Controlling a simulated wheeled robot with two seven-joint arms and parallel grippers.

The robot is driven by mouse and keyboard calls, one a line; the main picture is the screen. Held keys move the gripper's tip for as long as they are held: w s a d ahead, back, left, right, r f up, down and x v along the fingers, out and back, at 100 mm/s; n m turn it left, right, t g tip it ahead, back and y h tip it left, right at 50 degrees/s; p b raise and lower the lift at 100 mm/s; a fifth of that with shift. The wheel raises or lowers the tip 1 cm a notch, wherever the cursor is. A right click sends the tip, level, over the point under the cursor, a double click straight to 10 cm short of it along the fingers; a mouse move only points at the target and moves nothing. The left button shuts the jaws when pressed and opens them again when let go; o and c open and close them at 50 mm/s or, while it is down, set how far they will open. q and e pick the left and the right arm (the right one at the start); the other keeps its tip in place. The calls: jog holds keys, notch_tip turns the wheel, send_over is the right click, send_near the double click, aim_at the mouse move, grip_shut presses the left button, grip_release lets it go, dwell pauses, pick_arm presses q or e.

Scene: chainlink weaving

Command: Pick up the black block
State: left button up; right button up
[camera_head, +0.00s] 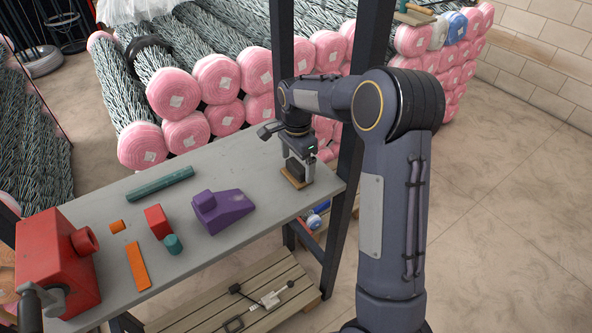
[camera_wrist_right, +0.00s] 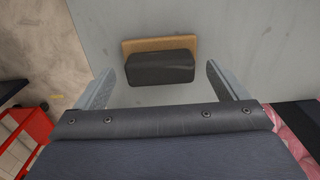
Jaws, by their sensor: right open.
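The black block (camera_head: 296,170) sits at the right end of the grey table, on or against a tan wooden piece (camera_head: 298,182). In the right wrist view the black block (camera_wrist_right: 160,67) lies just ahead of the fingertips, with the tan piece (camera_wrist_right: 155,42) showing along its far side. My right gripper (camera_head: 297,172) is open and points down over the block. In the wrist view its two fingers (camera_wrist_right: 160,78) stand apart, one to each side of the block, with gaps between. My left gripper is not in view.
On the table (camera_head: 225,160) are a purple block (camera_head: 224,211), a green bar (camera_head: 160,185), a red block (camera_head: 158,222), a teal cylinder (camera_head: 173,244), orange pieces (camera_head: 138,266) and a red machine (camera_head: 55,262). A dark post (camera_head: 357,90) stands beside the table's right end.

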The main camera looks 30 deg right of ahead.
jog(key=shift+f, duration=0.8)
jog(key=c, duration=1.2)
jog(key=shift+o, duration=0.2)
jog(key=shift+r, duration=0.1)
jog(key=shift+r, duration=0.45)
notch_tip(320, 180, up, 2)
jog(key=shift+r, duration=0.25)
jog(key=s+a+r+b, duration=0.2)
jog(key=s+a+r, duration=0.4)
jog(key=s+r, duration=0.3)
jog(key=s, duration=0.3)
jog(key=shift+s+a+r+b, duration=0.2)
jog(key=shift+a+r+b, duration=0.05)
jog(key=shift+a+b, duration=0.15)
